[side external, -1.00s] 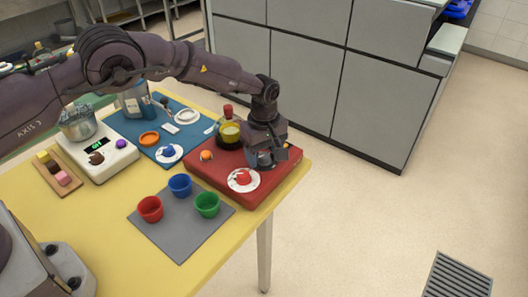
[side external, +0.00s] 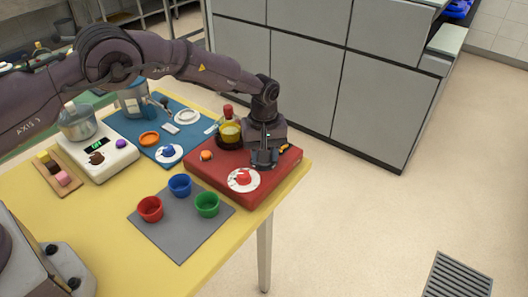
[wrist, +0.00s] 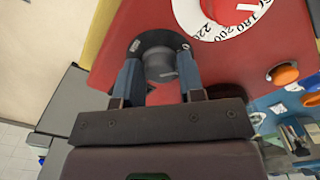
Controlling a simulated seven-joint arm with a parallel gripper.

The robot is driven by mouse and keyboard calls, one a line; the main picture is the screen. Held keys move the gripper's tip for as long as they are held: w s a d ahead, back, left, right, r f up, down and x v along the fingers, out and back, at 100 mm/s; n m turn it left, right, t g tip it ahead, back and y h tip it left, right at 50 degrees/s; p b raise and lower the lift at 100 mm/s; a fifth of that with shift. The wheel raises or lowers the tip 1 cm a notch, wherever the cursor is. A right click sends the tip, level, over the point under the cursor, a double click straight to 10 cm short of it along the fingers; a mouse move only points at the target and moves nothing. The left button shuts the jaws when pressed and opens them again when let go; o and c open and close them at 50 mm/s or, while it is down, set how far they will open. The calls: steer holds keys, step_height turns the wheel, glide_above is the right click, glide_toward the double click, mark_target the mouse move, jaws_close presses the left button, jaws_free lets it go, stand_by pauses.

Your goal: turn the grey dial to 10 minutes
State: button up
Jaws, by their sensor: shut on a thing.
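The grey dial (wrist: 158,66) sits on a dark round plate (wrist: 143,42) with small white marks, on the red panel (wrist: 115,60). In the wrist view it stands between the two fingers of my gripper (wrist: 160,76), which is shut on it. The marks are too small to read, so I cannot tell the dial's setting. In the side view my gripper (side external: 264,163) points down at the right part of the red panel (side external: 221,186) and hides most of the grey dial.
Close by on the panel are a red dial (side external: 243,177) on a white numbered disc and an orange knob (side external: 206,155). Red, blue and green (side external: 207,204) cups stand on a grey mat (side external: 180,240) in front.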

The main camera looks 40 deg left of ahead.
steer(key=m, duration=0.5)
steer(key=shift+m, duration=2.5)
steer(key=o, duration=0.9)
steer(key=shift+r, duration=0.1)
step_height(320, 180, up, 13)
steer(key=shift+f, duration=0.15)
